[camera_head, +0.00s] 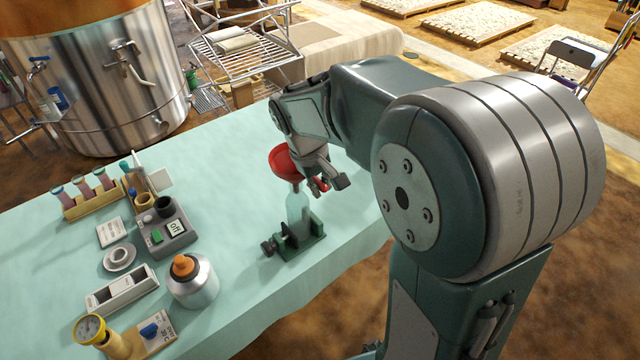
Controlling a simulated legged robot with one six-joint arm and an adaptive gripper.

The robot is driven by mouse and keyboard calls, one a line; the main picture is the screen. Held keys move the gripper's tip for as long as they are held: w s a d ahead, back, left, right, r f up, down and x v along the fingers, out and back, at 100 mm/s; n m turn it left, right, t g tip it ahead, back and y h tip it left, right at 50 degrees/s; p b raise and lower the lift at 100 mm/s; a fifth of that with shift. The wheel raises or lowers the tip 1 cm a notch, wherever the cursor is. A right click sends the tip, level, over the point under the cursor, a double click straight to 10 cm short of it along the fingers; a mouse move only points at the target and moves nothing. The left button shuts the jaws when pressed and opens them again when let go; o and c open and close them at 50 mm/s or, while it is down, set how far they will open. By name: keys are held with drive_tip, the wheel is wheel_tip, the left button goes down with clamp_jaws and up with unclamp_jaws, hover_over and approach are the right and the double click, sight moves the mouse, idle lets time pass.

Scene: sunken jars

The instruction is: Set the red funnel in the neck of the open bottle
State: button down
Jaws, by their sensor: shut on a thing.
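The red funnel (285,164) is upright, wide mouth up, directly over the open bottle (298,212) in the head view. The bottle is clear, pale green glass and stands upright in a dark green clamp (297,245). The funnel's stem lines up with the bottle's neck. I cannot tell whether its tip is inside the neck or just above it. My gripper (322,184) is at the funnel's right side, shut on it. Part of the funnel is hidden behind the gripper.
On the pale green table (225,150), a bottle with an orange cap (193,281), a grey instrument (168,230), a tube rack (92,196) and a yellow-rimmed gauge (90,329) stand left. A steel tank (95,75) is behind. The table around the clamp is clear.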

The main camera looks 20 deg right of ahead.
drive_tip(key=c, duration=0.5)
unclamp_jaws()
drive_tip(key=shift+f, duration=0.1)
drive_tip(key=shift+c, duration=0.2)
drive_tip(key=v, duration=1.2)
drive_tip(key=s+f+m+t+y, duration=0.2)
drive_tip(key=s+t, duration=0.3)
drive_tip(key=s, duration=1.2)
drive_tip(key=shift+f+m+t, duration=0.4)
drive_tip(key=shift+f+m, duration=0.15)
drive_tip(key=shift+m, duration=0.15)
